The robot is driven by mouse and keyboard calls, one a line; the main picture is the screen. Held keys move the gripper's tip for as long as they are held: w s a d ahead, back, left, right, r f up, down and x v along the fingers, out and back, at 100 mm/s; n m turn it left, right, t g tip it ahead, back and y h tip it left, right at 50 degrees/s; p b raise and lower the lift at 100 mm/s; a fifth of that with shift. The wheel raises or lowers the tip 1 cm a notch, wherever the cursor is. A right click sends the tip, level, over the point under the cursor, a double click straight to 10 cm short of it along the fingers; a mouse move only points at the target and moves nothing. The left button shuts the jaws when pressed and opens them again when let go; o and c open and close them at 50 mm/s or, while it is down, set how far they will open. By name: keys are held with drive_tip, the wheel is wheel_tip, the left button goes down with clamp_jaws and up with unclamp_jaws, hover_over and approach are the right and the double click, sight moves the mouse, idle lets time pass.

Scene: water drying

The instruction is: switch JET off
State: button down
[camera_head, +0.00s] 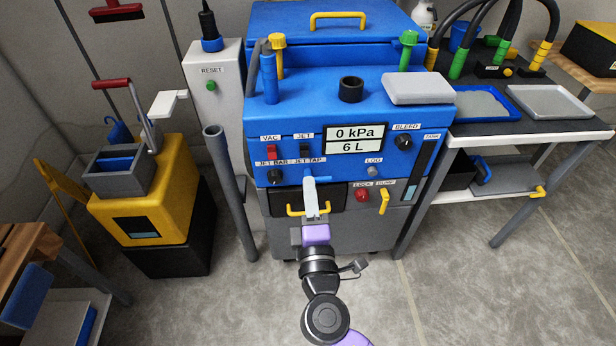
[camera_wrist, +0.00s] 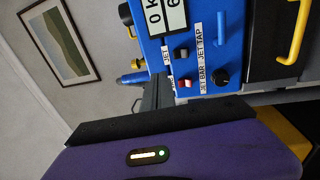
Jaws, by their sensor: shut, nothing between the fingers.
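The blue machine's front panel has a black JET switch (camera_head: 306,149) under the JET label, and it also shows in the wrist view (camera_wrist: 181,53). The switch looks dark; its rocker position is too small to tell. A red VAC switch (camera_head: 271,153) sits just left of it. My gripper (camera_head: 310,181) is shut and empty, in front of the panel and below the JET switch in the head view. Contact with either switch cannot be told.
The light-blue JET TAP handle (camera_head: 319,179) and the black JET BAR knob (camera_head: 275,176) are close to the fingers. A display (camera_head: 353,140) reads 0 kPa and 6 L. A yellow drawer handle (camera_head: 294,210) is below. Open floor lies in front of the machine.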

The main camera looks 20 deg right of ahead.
drive_tip(key=shift+s+a+r, duration=0.1)
drive_tip(key=shift+s+a, duration=0.05)
drive_tip(key=shift+s, duration=0.3)
drive_tip(key=shift+s+a+r, duration=0.1)
drive_tip(key=shift+s, duration=0.3)
drive_tip(key=s+a+m+g+y+p, duration=0.1)
drive_tip(key=s+a+m+y+p, duration=0.35)
drive_tip(key=s+y, duration=0.5)
drive_tip(key=s+d+r+m+g+h+p, duration=0.1)
drive_tip(key=s+d+r+m+p, duration=0.1)
drive_tip(key=s, duration=0.6)
drive_tip(key=s+d+r+m+g+h+p, duration=0.1)
drive_tip(key=s+d+r+m+p, duration=0.1)
drive_tip(key=s, duration=0.6)
drive_tip(key=s+d+r+m+h+p, duration=0.1)
drive_tip(key=s+d+r+m+p, duration=0.2)
drive_tip(key=s+r+m, duration=0.3)
drive_tip(key=s, duration=0.3)
drive_tip(key=shift+r+g, duration=0.2)
drive_tip(key=shift+g, duration=0.2)
